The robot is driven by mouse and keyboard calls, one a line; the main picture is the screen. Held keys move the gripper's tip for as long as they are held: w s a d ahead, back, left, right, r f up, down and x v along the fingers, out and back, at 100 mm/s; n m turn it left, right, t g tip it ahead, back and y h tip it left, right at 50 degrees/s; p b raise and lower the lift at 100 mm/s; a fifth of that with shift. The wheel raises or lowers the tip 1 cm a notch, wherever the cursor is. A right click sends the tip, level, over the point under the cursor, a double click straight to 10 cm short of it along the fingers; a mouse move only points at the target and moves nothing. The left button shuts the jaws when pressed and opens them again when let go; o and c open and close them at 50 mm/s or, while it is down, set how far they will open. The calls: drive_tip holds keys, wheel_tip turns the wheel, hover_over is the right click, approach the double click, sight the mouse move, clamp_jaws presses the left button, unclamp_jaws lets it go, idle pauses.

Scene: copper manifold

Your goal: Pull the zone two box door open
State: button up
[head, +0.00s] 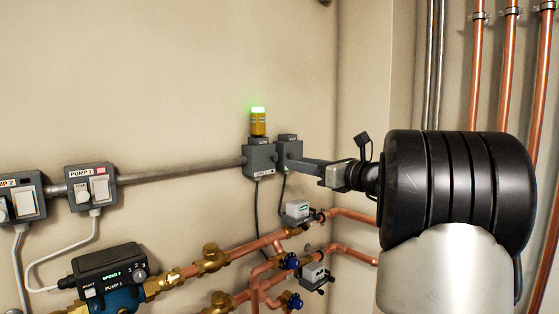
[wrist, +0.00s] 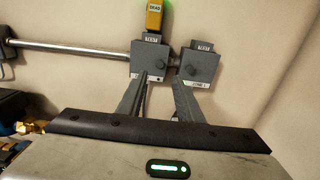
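Two small grey boxes hang side by side on the wall. The left box (head: 257,157) has a yellow beacon with a lit green top above it. In the wrist view the left fingertip overlaps the left box's lower edge and the right fingertip the right box's lower left corner. In the head view my gripper (head: 293,163) reaches the right box from the right; contact cannot be told.
A grey conduit (head: 180,174) runs left to the pump switches (head: 91,187). Copper pipes with brass valves and small grey actuators (head: 298,211) lie below the boxes. A wall corner and vertical copper pipes (head: 509,65) stand at right. The wall above is clear.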

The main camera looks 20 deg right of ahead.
sight(276, 159)
drive_tip(key=x, duration=0.9)
drive_tip(key=shift+p, duration=0.35)
drive_tip(key=shift+s, duration=0.1)
clamp_jaws()
